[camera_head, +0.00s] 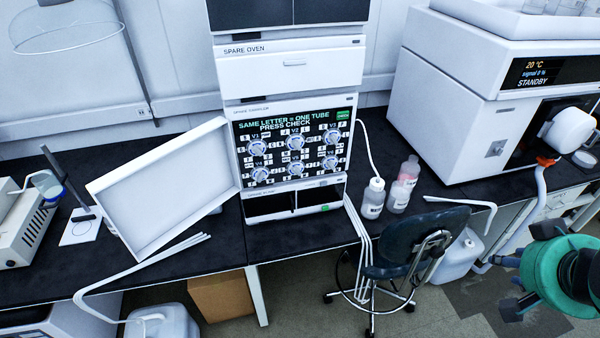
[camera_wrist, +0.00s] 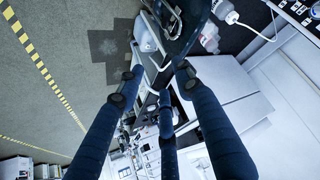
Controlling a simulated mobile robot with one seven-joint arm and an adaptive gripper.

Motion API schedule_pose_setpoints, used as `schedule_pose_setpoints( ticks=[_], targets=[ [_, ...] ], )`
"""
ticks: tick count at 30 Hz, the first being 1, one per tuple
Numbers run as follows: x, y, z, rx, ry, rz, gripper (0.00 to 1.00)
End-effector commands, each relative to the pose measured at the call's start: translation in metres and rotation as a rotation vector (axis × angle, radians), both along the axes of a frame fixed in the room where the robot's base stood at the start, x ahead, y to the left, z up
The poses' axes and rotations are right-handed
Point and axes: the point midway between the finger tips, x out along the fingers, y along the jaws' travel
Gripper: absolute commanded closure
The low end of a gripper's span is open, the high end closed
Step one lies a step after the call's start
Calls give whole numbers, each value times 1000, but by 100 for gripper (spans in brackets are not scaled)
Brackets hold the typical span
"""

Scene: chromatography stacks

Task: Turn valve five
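The valve panel (camera_head: 290,150) is on the white instrument stack in the head view, with round knobs in two rows. Valve five (camera_head: 296,169), labelled V5, is the middle knob of the lower row, below V2 (camera_head: 295,142). V4 (camera_head: 260,174) is to its left and V6 (camera_head: 330,163) to its right. The exact knob angle is too small to tell. My gripper (camera_wrist: 160,87) has its dark blue fingers spread apart with nothing between them. In the head view it is at the lower right, well away from the panel, partly cut off.
An open white door (camera_head: 160,190) stands out left of the panel. Bottles (camera_head: 372,198) stand on the dark bench right of the stack. A dark chair (camera_head: 412,243) is on the floor before the bench. A large instrument (camera_head: 450,100) reading STANDBY is at right.

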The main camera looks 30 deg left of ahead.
Motion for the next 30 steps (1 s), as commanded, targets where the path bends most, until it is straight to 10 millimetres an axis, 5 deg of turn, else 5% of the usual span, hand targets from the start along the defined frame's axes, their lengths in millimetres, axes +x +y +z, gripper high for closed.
schedule_pose_setpoints(
  ticks=[6, 15, 23, 30],
  targets=[
    [90, 66, -6, -21, -132, 156, 65],
    [177, 176, -34, -37, -337, 354, 65],
    [208, 278, -73, -39, -521, 510, 65],
    [197, 366, -119, -29, -694, 640, 65]
  ],
)
